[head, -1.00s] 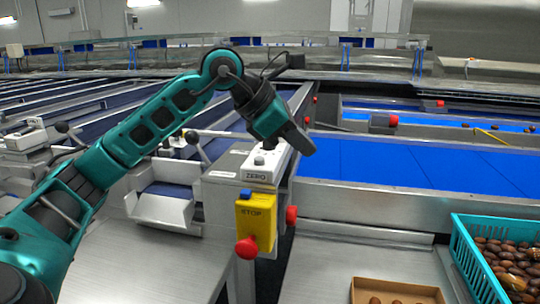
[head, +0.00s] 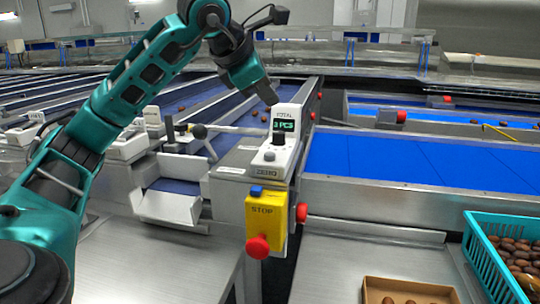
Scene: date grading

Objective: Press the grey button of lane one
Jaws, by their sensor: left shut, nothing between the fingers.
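A white counter unit (head: 285,120) stands at the end of the lane divider. Its upright part has a dark display with green text reading "3 PCS" under "TOTAL". A small grey button (head: 269,157) sits on its sloped front, above the word "ZERO". A dark knob (head: 279,138) shows just below the display. My left gripper (head: 271,101) is shut and empty, pointing down to the right beside the top of the counter. It is above the grey button and apart from it. Whether it touches the display housing I cannot tell. My right gripper is not in view.
Below the counter hangs a yellow STOP box (head: 266,222) with a red knob (head: 257,247). Blue belts (head: 400,160) run to the right and several lanes to the left. A teal crate (head: 480,250) of dates and a cardboard box (head: 408,291) stand at the lower right.

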